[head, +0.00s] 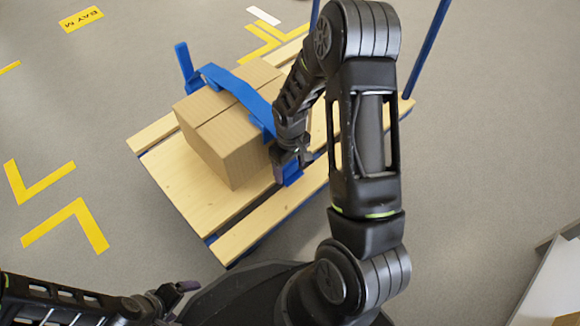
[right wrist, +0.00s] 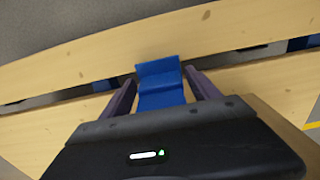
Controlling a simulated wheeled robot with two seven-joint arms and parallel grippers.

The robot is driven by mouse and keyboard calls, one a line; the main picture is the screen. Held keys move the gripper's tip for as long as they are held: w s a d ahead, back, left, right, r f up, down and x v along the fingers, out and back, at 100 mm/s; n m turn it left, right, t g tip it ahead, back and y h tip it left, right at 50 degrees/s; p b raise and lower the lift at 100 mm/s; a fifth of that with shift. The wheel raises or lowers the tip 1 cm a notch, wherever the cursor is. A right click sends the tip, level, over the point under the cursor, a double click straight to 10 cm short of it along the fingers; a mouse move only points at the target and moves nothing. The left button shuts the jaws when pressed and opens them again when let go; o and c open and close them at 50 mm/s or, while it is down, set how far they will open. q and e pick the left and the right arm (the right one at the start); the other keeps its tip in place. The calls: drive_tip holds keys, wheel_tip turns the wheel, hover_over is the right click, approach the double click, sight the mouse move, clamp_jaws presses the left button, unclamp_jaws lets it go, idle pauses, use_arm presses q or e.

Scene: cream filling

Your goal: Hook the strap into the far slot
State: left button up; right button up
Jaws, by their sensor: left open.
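A blue strap (head: 232,83) lies over the top of a cardboard box (head: 222,130) on a wooden pallet (head: 172,182). My right gripper (head: 297,163) is at the box's right side, low over the planks. In the right wrist view, the strap's bent blue end (right wrist: 160,84) sits between the two purple fingers, and the right gripper (right wrist: 162,80) looks shut on it across its width. Dark gaps run between the planks; the strap end lies over one gap, and I cannot tell whether it enters a slot. My left gripper (head: 175,297) is open and empty at the lower left.
Yellow floor marks (head: 70,228) lie on the grey floor. A pale cabinet edge (head: 552,280) is at the lower right. The floor left of the pallet is clear.

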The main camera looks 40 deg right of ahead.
drive_tip(key=shift+o, duration=0.8)
wheel_tip(320, 180, up, 8)
drive_tip(key=p, duration=0.3)
drive_tip(key=shift+p, duration=0.3)
drive_tip(key=shift+f, duration=0.1)
